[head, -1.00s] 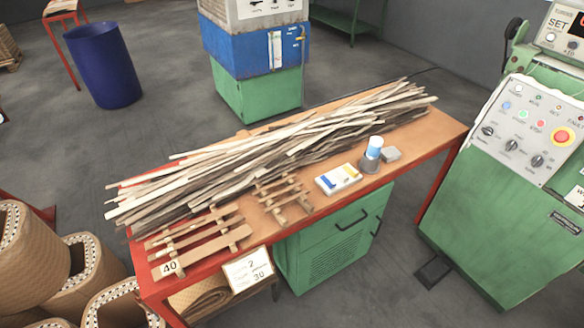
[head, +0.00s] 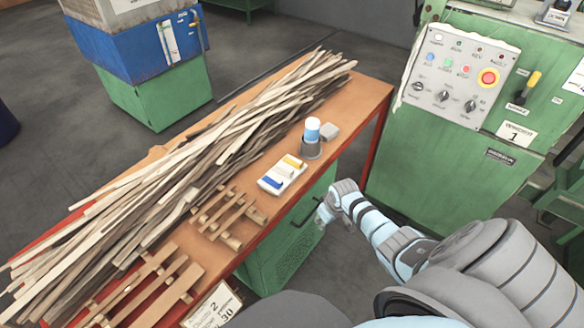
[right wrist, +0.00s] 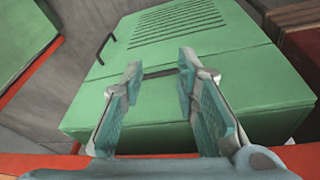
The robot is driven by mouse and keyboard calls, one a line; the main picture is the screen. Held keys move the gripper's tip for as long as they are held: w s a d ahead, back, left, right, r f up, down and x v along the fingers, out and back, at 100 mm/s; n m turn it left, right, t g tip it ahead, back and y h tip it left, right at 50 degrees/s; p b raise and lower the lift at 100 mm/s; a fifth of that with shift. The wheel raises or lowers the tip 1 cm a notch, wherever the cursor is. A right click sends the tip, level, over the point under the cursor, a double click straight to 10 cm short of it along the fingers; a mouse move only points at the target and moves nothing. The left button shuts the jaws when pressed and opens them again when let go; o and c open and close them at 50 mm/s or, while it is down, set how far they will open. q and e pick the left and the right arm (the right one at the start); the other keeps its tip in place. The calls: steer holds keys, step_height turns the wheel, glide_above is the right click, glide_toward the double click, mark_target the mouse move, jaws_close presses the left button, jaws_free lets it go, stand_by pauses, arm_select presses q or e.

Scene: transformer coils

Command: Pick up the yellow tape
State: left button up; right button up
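A small yellow piece (head: 292,162), which looks like the yellow tape, lies at the far end of a white tray (head: 281,175) on the wooden-topped table. A blue piece (head: 271,182) lies at the tray's near end. My right gripper (head: 323,214) is just off the table's front edge, to the right of and below the tray, apart from it. In the right wrist view, my right gripper (right wrist: 160,75) is open and empty, facing the green cabinet. The tape does not show in that view. My left gripper is not in view.
A grey cup with a blue and white cylinder (head: 312,131) and a grey block (head: 330,131) stand behind the tray. Long wooden strips (head: 190,165) cover the table's back. Wooden racks (head: 230,215) lie to the left. The green cabinet (head: 285,250) is below; a control machine (head: 455,110) stands right.

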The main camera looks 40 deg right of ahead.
mark_target(302, 164)
steer(key=w+d+r+n+t+y+b, duration=0.1)
steer(key=w+r, duration=0.2)
steer(key=r, duration=0.6)
steer(key=w+d+r+n+b, duration=0.15)
steer(key=w+r, duration=0.25)
steer(key=r, duration=0.4)
steer(key=w+d+r+n+t+y+b, duration=0.1)
steer(key=w+r, duration=0.2)
steer(key=r, duration=0.6)
steer(key=b+x, duration=0.1)
steer(key=x, duration=0.3)
steer(key=b+x, duration=0.1)
steer(key=x, duration=0.4)
steer(key=s+a+b+x, duration=0.1)
steer(key=x, duration=0.3)
steer(key=shift+w+f, duration=0.1)
steer(key=shift+f, duration=0.45)
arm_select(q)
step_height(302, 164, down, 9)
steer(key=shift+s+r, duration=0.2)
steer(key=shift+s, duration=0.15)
arm_select(e)
steer(key=shift+r+g, duration=0.1)
steer(key=shift+g, duration=0.2)
steer(key=c, duration=0.4)
steer(key=shift+c, duration=0.2)
